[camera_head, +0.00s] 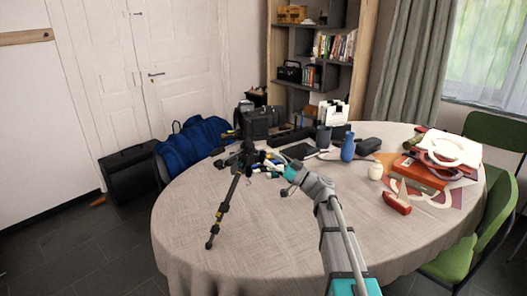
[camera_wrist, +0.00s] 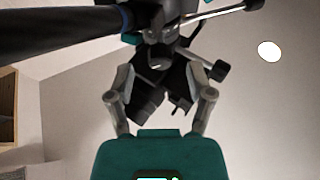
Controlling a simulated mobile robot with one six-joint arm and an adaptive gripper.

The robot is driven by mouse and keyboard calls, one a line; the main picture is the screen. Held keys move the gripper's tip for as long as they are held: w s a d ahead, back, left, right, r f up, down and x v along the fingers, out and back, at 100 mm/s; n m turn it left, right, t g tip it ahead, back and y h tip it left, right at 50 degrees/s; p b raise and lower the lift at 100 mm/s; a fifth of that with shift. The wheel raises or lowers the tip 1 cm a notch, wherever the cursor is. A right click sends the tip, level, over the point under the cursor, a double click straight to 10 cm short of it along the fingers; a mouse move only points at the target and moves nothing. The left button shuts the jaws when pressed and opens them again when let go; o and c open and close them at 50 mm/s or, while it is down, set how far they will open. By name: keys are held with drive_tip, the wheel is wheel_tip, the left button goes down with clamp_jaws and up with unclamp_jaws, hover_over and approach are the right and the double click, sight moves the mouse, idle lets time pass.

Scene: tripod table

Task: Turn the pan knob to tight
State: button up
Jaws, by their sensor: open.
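A black tripod (camera_head: 231,192) stands on the round table (camera_head: 270,240), its legs spread and its head at the top. My gripper (camera_head: 287,171) is just right of the tripod head. In the wrist view my gripper (camera_wrist: 164,84) has its two fingers spread apart, with the underside of the tripod head (camera_wrist: 163,35) above and between them. Dark parts of the tripod show in the gap between the fingers. A black knob (camera_wrist: 220,70) on a short stem sticks out near the right finger. I cannot tell whether it is the pan knob. I see no finger closed on anything.
The table's front left is clear. A green chair (camera_head: 490,225) stands at right.

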sight(264, 155)
drive_tip(key=shift+p+x, duration=0.45)
drive_tip(key=shift+x, duration=1.25)
clamp_jaws()
